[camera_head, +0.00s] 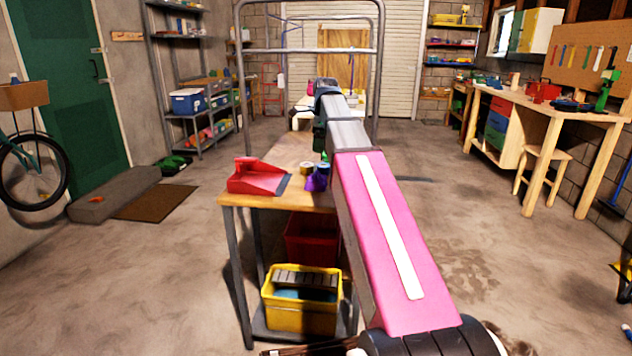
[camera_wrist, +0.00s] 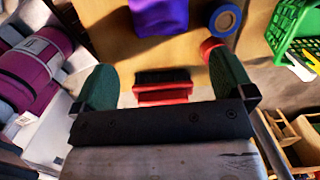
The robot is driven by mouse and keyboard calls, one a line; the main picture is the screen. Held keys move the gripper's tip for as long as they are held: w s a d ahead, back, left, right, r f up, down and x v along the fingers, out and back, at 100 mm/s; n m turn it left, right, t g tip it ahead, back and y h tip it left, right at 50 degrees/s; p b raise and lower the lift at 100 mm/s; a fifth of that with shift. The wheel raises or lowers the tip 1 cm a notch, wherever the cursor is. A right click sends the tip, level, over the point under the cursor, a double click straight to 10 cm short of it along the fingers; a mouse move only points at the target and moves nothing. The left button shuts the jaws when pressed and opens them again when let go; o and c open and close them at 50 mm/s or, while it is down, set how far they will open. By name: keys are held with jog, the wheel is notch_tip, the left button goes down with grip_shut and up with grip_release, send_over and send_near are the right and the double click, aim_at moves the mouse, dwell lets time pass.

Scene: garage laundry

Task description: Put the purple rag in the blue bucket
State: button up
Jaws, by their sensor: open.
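A purple cloth-like thing (camera_wrist: 158,14), which looks like the purple rag, lies on the wooden table at the top of the wrist view. In the head view a small purple patch (camera_head: 316,182) shows at the table's near end, beside my arm. My gripper (camera_wrist: 163,66) is open, its two green fingers wide apart with nothing held between them. The purple thing lies beyond the fingertips, apart from them. In the head view my arm hides most of my gripper. I cannot make out a blue bucket in either view.
A red dustpan (camera_head: 259,178) lies on the table's near left corner. A blue tape roll (camera_wrist: 225,19) is beside the purple thing, and a red-and-black brush (camera_wrist: 162,86) shows between my fingers. A yellow mop bucket (camera_head: 300,312) stands on the lower shelf.

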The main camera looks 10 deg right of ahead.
send_over(317, 172)
jog(key=shift+m, duration=0.4)
notch_tip(317, 172, down, 5)
jog(key=shift+d+f, duration=0.1)
jog(key=shift+f, duration=2.75)
jog(key=c, duration=1)
